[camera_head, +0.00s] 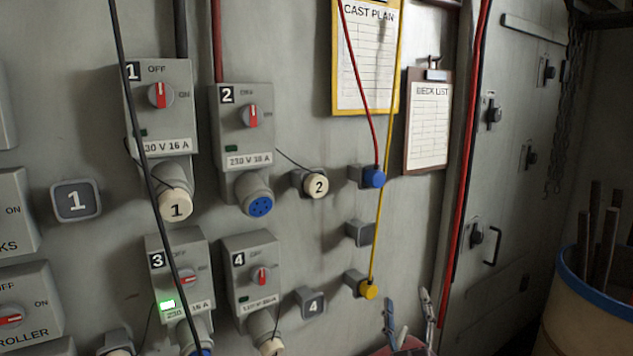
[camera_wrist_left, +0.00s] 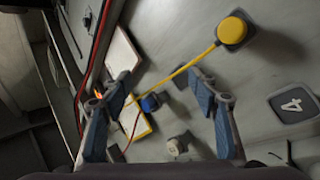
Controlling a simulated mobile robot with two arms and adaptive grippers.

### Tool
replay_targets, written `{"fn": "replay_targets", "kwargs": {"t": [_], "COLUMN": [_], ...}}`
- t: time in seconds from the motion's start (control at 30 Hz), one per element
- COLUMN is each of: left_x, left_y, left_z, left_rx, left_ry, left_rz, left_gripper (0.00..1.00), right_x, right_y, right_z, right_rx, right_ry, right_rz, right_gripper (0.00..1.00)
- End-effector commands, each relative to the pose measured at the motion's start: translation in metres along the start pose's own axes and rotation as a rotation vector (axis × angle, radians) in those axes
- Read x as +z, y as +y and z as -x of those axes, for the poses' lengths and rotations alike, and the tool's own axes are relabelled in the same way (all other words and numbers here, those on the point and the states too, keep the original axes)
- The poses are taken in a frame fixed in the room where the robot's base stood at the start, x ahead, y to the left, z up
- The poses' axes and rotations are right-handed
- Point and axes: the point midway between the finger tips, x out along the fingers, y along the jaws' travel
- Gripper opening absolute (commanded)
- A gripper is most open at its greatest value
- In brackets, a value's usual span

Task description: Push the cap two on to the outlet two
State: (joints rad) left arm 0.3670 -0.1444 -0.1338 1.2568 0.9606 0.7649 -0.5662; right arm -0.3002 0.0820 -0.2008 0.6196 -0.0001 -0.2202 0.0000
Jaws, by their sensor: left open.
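Cap two (camera_head: 317,185), cream with a black 2, sits on a grey wall holder, tied by a thin dark cord to switch box two (camera_head: 243,130). Outlet two (camera_head: 260,207) is the blue socket face under that box, left of the cap; it is uncovered. My left gripper (camera_head: 407,297) is at the bottom of the head view, below and right of the cap, open and empty. In the left wrist view its fingers (camera_wrist_left: 160,78) are spread with the wall behind them. My right gripper is not in view.
A blue plug (camera_head: 374,177) with a red cable and a yellow plug (camera_head: 369,290) with a yellow cable are right of the cap. A black cable (camera_head: 150,150) hangs across the left boxes. Cap one (camera_head: 175,205) covers outlet one. A barrel (camera_head: 590,310) stands right.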

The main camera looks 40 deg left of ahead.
Motion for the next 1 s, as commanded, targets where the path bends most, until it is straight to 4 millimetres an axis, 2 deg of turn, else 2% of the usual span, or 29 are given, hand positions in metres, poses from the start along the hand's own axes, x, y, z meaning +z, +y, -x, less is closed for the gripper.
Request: {"fn": "replay_targets", "kwargs": {"t": [0.03,0.17,0.3,0.4,0.53,0.6,0.7,1.0], "left_x": [-0.026,-0.085,-0.152,-0.198,-0.247,-0.265,-0.28,-0.286], "left_y": [0.01,0.023,0.032,0.035,0.038,0.039,0.042,0.042], "left_z": [-0.014,-0.039,-0.059,-0.068,-0.073,-0.072,-0.071,-0.068], "left_rx": [-0.026,-0.113,-0.233,-0.333,-0.47,-0.538,-0.609,-0.653], "left_ry": [0.052,0.172,0.295,0.367,0.421,0.429,0.422,0.409], "left_rz": [0.037,0.136,0.268,0.379,0.532,0.609,0.693,0.739], "left_gripper": [0.55,0.55,0.55,0.55,0.55,0.55,0.55,0.55], "right_x": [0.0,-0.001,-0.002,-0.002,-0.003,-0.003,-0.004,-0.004], "right_y": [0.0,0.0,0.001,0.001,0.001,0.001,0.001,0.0], "right_z": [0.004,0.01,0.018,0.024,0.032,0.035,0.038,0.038], "right_rx": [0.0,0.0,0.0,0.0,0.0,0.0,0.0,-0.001], "right_ry": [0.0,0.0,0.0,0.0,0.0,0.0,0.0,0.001], "right_rz": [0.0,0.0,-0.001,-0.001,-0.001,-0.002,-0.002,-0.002], "right_gripper": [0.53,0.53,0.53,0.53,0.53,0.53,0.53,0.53]}}
